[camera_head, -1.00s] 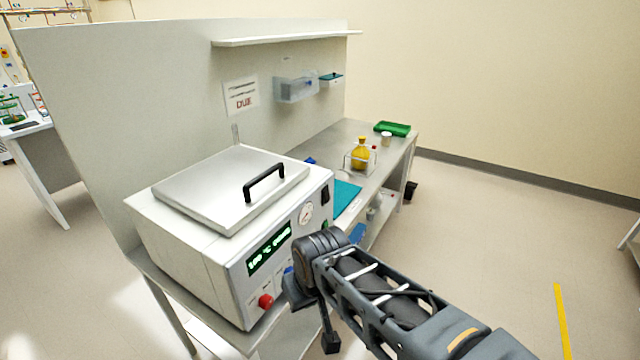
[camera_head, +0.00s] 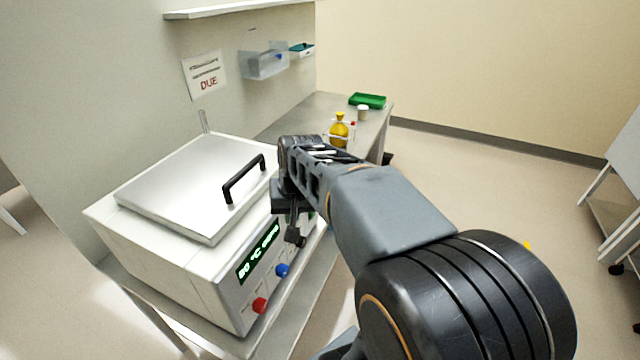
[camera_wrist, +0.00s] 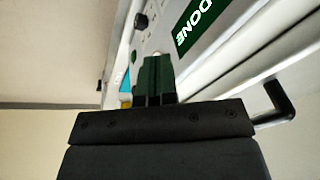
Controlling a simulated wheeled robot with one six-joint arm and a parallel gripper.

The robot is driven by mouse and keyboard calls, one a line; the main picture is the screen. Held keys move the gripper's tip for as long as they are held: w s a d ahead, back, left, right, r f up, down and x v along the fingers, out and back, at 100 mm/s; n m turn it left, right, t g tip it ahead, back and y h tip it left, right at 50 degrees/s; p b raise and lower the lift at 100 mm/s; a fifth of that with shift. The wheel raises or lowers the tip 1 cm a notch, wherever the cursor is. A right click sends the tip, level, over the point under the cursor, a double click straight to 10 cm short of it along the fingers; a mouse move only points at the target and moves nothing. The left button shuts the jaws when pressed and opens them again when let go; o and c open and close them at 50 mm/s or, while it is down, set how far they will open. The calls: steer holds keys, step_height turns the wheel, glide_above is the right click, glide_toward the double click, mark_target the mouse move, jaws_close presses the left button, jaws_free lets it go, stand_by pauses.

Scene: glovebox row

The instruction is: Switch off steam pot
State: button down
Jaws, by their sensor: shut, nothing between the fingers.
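The steam pot (camera_head: 180,255) is a white box with a flat metal lid and a black lid handle (camera_head: 243,180), on the bench at left. Its front panel has a lit green display (camera_head: 258,252) reading DONE, a red knob (camera_head: 259,305) and a blue knob (camera_head: 282,270). A bit of green (camera_head: 311,216) shows on the panel behind my arm. My gripper (camera_head: 296,237) is shut and empty, in front of the panel's upper right part and hiding it. In the wrist view its fingers (camera_wrist: 155,85) point at the panel, near the display; I cannot tell whether they touch.
A yellow flask (camera_head: 339,130) in a rack, a white cup (camera_head: 363,113) and a green tray (camera_head: 367,100) stand farther back on the bench. Clear bins (camera_head: 264,64) hang on the back panel. The floor at right is open; a white cart (camera_head: 612,190) stands at the far right.

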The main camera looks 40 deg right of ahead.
steer(key=w+d+r+m+p, duration=0.1)
steer(key=w+d+m, duration=0.2)
steer(key=d, duration=0.7)
steer(key=w+d+m+y+p, duration=0.1)
steer(key=d+m, duration=0.3)
steer(key=d, duration=0.6)
steer(key=shift+w+r, duration=0.4)
steer(key=shift+w, duration=0.5)
steer(key=w+a+f+p, duration=0.2)
steer(key=w+f, duration=0.4)
steer(key=f, duration=0.4)
steer(key=shift+a+f, duration=0.15)
steer(key=shift+a, duration=0.65)
